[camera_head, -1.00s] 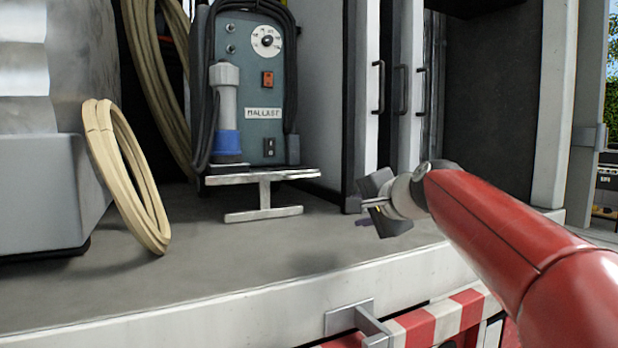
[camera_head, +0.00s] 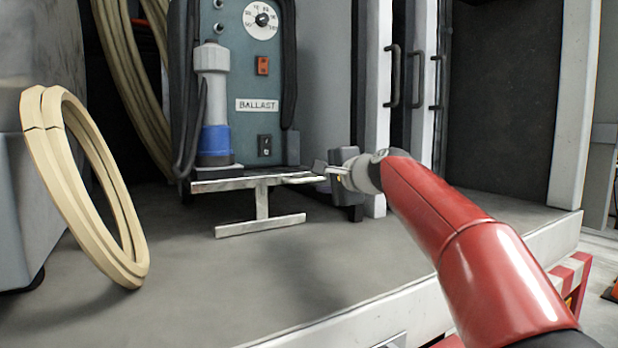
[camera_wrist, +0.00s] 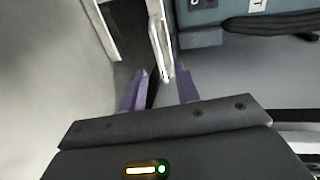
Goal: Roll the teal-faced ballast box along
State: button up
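The teal-faced ballast box (camera_head: 230,80), labelled BALLAST, stands upright on the truck bed; its side shows in the wrist view (camera_wrist: 210,12). A metal I-shaped bar frame (camera_head: 262,202) sticks out at its foot, with a long upper bar and a shorter lower bar. My gripper (camera_head: 326,172) is at the right end of the upper bar. In the wrist view, the purple fingers of my gripper (camera_wrist: 161,70) stand apart. The bright bar (camera_wrist: 160,45) runs to the gap between the fingertips. I cannot tell whether they touch it.
A cream hose coil (camera_head: 75,185) leans at the left beside a grey case (camera_head: 20,205). Cabinet doors with dark handles (camera_head: 392,75) stand right of the box. The bed floor (camera_head: 300,270) in front is clear, up to its pale front edge (camera_head: 400,300).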

aim_at(311, 180)
jog(key=p+x, duration=0.1)
jog(key=x, duration=0.4)
jog(key=shift+w+a+f, duration=0.1)
jog(key=shift+a, duration=0.05)
grip_shut()
